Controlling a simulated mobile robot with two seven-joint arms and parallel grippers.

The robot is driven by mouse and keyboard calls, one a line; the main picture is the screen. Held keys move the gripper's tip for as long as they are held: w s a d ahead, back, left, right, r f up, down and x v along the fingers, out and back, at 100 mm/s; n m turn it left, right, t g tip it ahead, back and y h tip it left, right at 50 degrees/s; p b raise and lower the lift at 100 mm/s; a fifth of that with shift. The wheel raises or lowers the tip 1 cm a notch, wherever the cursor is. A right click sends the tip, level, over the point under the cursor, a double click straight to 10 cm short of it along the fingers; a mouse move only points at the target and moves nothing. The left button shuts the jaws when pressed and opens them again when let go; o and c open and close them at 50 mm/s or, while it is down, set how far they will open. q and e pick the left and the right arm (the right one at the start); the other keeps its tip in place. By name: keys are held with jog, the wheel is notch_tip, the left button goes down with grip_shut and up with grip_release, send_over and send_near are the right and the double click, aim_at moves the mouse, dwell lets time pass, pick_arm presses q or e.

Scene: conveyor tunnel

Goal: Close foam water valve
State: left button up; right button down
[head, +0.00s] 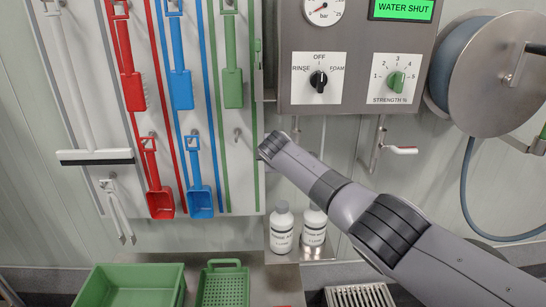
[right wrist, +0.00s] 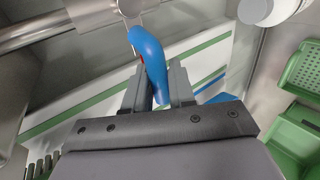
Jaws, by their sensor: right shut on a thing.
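In the right wrist view, a blue lever handle (right wrist: 148,55) extends from a metal valve fitting (right wrist: 131,8) on a pipe. My right gripper (right wrist: 161,92) is shut on the lower end of this blue lever, with one grey finger on each side. In the head view my right arm crosses from the lower right and ends below the left part of the steel control panel (head: 350,108). The blue lever and my right fingertips are hidden behind the arm there. The green display (head: 403,9) reads "WATER SHUT". My left gripper is in neither view.
A white-handled lever (head: 402,150) hangs under the panel's right side. A hose reel (head: 490,75) is at right. Two white bottles (head: 282,230) stand below my arm. A tool board (head: 220,120) and green crate (head: 130,285) are left. The selector knob (head: 318,81) sits on the panel.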

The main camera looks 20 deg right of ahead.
jog(key=shift+f, duration=0.1)
jog(key=c, duration=1.1)
grip_release()
jog(key=shift+s+a+r+p, duration=0.1)
jog(key=shift+s+r+p, duration=0.3)
jog(key=shift+p, duration=0.2)
jog(key=p+v, duration=0.2)
jog(key=v, duration=0.4)
